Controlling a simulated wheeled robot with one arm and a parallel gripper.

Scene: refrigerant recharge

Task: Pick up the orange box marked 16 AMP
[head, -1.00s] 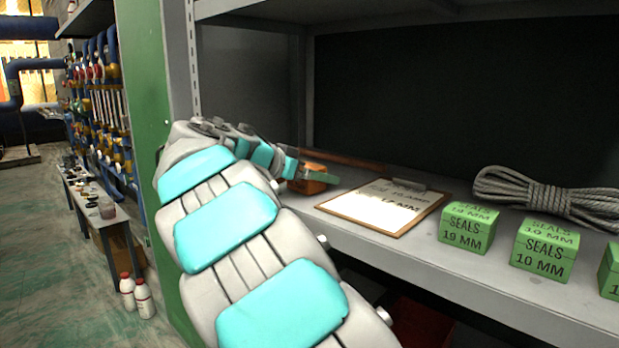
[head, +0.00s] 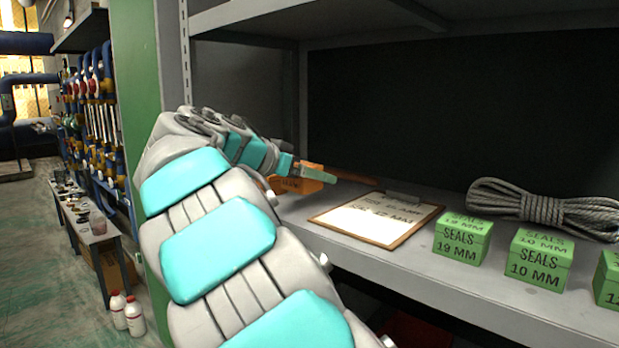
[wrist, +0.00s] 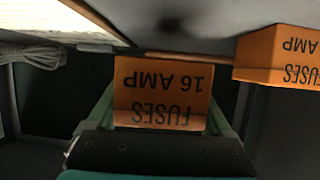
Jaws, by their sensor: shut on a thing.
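The orange box marked FUSES 16 AMP (wrist: 165,88) is in the wrist view, its lettering upside down. It sits between the two green fingers of my gripper (wrist: 163,110), which is shut on it. In the head view my gripper (head: 312,174) is over the left part of the shelf, with orange showing around the fingertips. My arm hides part of this, and the box appears raised off the shelf. A second orange box marked FUSES (wrist: 283,56) is at the right of the wrist view; its number is not readable.
A clipboard (head: 375,218) lies on the shelf (head: 400,258) to the right of my gripper. Further right are green SEALS boxes (head: 461,240) and a coil of grey rope (head: 545,208). The shelf's upright (head: 187,60) and upper board (head: 260,20) bound the space.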

